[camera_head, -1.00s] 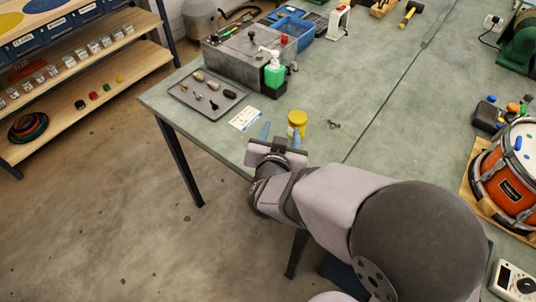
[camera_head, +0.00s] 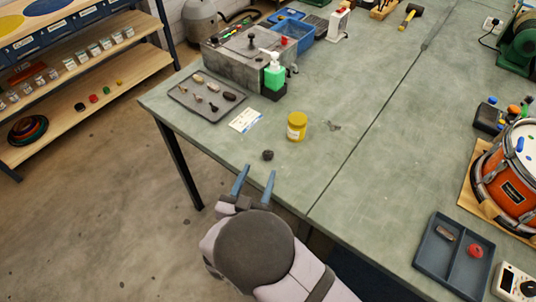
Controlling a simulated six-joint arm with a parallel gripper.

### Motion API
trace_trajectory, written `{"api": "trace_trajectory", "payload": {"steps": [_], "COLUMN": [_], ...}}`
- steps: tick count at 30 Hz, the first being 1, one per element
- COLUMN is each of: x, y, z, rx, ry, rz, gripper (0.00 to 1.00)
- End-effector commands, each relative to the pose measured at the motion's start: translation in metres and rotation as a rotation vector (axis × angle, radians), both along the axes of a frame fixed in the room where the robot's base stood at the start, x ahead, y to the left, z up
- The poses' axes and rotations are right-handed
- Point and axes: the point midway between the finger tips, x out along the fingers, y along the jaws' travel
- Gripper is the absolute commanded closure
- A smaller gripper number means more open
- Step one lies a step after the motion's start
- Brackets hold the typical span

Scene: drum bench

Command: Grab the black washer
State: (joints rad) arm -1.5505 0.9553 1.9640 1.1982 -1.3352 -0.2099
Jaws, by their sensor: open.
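A small black washer (camera_head: 267,155) lies flat on the green bench near its front edge, left of the yellow-lidded jar. My gripper (camera_head: 259,170) has two blue fingers, spread apart and empty. Its fingertips are at the bench's front edge and point towards the washer, which appears just beyond them. The height of the fingers above the bench is hard to tell.
A yellow jar (camera_head: 297,126) stands right of the washer, with a small metal part (camera_head: 332,125) beside it. A paper card (camera_head: 245,120) and a dark tray of small parts (camera_head: 183,99) lie behind left. A divided tray (camera_head: 422,264) holds a red ring (camera_head: 475,251).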

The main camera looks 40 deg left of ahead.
Motion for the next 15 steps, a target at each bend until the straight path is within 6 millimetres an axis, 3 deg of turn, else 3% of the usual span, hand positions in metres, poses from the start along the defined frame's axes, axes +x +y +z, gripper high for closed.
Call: {"api": "trace_trajectory", "payload": {"steps": [8, 15], "x": [0.002, 0.019], "y": [0.001, 0.007], "z": [-0.009, -0.011], "rx": [0.002, 0.001], "ry": [0.000, -0.001], "rz": [-0.001, -0.003], "gripper": [0.51, 0.51]}}
